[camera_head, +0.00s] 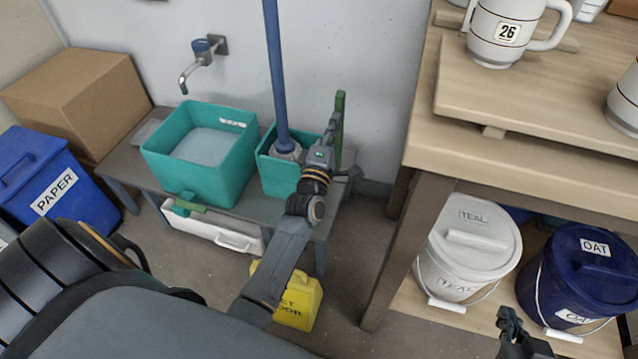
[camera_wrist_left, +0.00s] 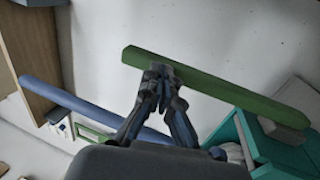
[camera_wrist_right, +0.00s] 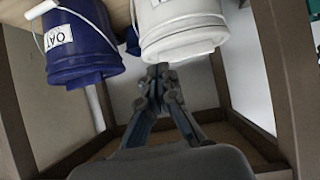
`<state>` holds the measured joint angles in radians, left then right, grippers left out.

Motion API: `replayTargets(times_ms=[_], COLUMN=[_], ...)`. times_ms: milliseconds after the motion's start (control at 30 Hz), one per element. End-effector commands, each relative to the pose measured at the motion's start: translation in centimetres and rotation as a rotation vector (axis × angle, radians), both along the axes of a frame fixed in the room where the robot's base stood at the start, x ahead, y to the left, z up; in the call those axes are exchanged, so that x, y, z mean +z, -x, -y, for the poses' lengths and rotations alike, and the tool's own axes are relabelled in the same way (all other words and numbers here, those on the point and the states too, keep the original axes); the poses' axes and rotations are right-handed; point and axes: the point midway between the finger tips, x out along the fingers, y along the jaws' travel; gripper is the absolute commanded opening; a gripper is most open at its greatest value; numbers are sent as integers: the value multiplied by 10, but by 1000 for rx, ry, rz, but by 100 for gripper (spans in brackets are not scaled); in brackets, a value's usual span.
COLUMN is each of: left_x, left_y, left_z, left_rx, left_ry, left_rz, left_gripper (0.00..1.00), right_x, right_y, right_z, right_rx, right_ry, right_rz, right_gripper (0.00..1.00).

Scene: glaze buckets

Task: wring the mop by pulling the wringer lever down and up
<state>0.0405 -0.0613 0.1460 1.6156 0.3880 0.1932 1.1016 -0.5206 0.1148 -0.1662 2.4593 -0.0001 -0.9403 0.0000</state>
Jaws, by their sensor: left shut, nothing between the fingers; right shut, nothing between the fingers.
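The mop's blue handle (camera_head: 274,70) stands nearly upright, its head (camera_head: 285,150) down in the small teal wringer bucket (camera_head: 275,178). The green wringer lever (camera_head: 340,120) stands upright at that bucket's right side. It also shows in the left wrist view (camera_wrist_left: 225,88), as does the blue handle (camera_wrist_left: 85,105). My left gripper (camera_head: 335,112) is shut and empty, its fingertips (camera_wrist_left: 160,70) at the lever's edge; I cannot tell whether they touch. My arm hides part of the wringer bucket. My right gripper (camera_head: 506,318) is shut and empty, low at the right, near the lidded buckets.
A larger teal basin (camera_head: 165,165) stands on a grey bench below a wall tap (camera_head: 195,70). A yellow floor sign (camera_head: 300,305) stands in front. At right, a wooden table (camera_head: 425,135) stands over a white TEAL bucket (camera_head: 465,250) and a blue OAT bucket (camera_head: 570,280).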

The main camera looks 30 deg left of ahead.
Motion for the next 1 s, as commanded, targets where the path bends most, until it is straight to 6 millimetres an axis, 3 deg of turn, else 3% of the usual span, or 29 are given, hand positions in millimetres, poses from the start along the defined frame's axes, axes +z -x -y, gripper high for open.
replayTargets(times_ms=[400,1000], left_x=[4,8], left_y=[-13,-14], left_z=[-3,-4], left_rx=[0,2], left_ry=[0,-2], left_rz=[2,9], left_gripper=[0,0], right_x=[-8,-8], right_y=[8,8], right_z=[3,4], right_rx=[-5,-6], right_ry=[13,14], right_rz=[-55,-60], right_gripper=[0,0])
